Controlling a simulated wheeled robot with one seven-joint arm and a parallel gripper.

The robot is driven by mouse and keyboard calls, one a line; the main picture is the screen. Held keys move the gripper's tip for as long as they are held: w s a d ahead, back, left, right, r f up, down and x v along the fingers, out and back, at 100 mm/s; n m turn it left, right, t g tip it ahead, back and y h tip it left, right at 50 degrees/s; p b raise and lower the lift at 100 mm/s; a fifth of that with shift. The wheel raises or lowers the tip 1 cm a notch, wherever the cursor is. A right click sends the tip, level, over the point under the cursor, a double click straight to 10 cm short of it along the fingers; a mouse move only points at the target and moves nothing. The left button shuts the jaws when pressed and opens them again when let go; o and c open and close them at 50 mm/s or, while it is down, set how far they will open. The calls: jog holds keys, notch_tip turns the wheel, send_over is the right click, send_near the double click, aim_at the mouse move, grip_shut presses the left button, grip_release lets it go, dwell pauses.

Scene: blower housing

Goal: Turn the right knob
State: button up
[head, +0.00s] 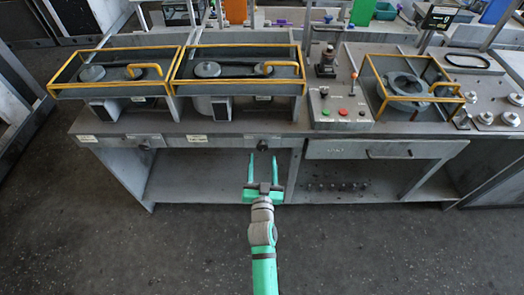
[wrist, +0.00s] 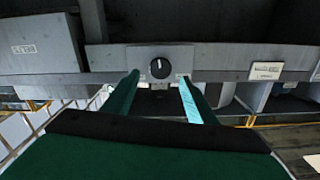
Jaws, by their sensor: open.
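The right knob (wrist: 160,68) is a round black knob with a white pointer mark, set on a grey square plate in the wrist view. In the head view it is small, on the front edge of the bench (head: 264,142). The left knob (head: 148,143) sits farther left on the same edge. My gripper (head: 263,157) is open with two green fingers extended toward the bench front, just below the right knob. In the wrist view the fingertips (wrist: 159,77) lie to either side of the knob; the fingers look empty. I cannot tell whether they touch it.
A grey drawer (head: 385,150) is right of my gripper. An open lower shelf (head: 200,178) lies under the bench. Yellow-railed guards (head: 115,67) stand on top, beside a panel with red and green buttons (head: 342,112). The floor in front is clear.

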aim_at(263, 148)
jog(key=w, duration=0.4)
jog(key=shift+w+d, duration=0.25)
jog(key=shift+w, duration=0.05)
jog(key=shift+w+a, duration=0.35)
jog(key=shift+a, duration=0.05)
jog(key=shift+d, duration=0.1)
jog(key=c, duration=1.1)
jog(key=shift+o, duration=0.2)
jog(key=shift+d, duration=0.1)
